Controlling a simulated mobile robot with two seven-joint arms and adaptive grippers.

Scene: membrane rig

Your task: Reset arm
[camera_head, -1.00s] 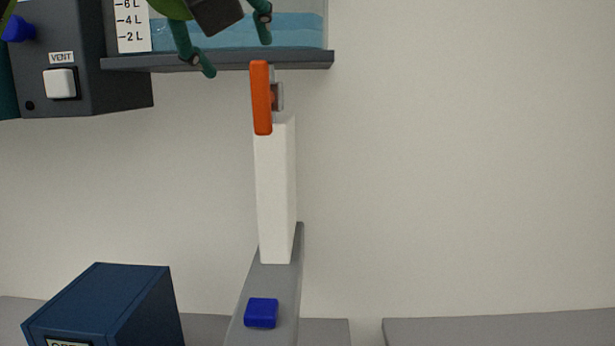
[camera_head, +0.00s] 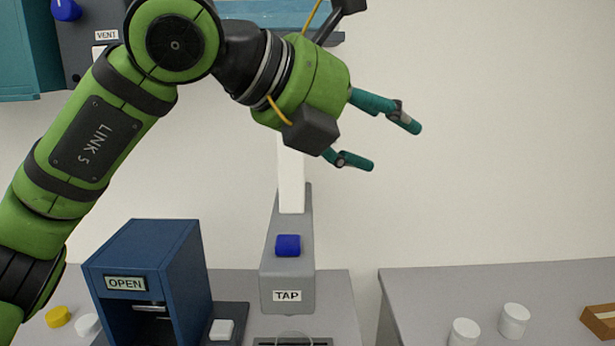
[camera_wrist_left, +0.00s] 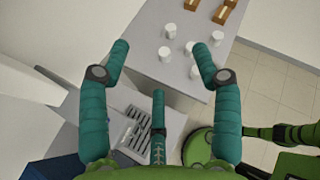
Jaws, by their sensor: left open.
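My left arm comes in from the left in the head view, and its gripper (camera_head: 390,140) is open and empty. It is in the air in front of the wall, above and to the right of the grey tap unit (camera_head: 287,275) with its blue button. The fingers point right and slightly down. In the left wrist view the green-blue fingers (camera_wrist_left: 160,70) are spread with nothing between them, and the table with white containers shows beyond. The orange lever seen earlier is hidden behind my arm. My right gripper does not show clearly.
A dark blue box (camera_head: 150,260) labelled OPEN stands left of the tap. White containers (camera_head: 514,320) and a brown tray (camera_head: 600,322) are on the right table (camera_head: 450,290). A gap separates the two tables. A tank shelf hangs above; the wall area at right is free.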

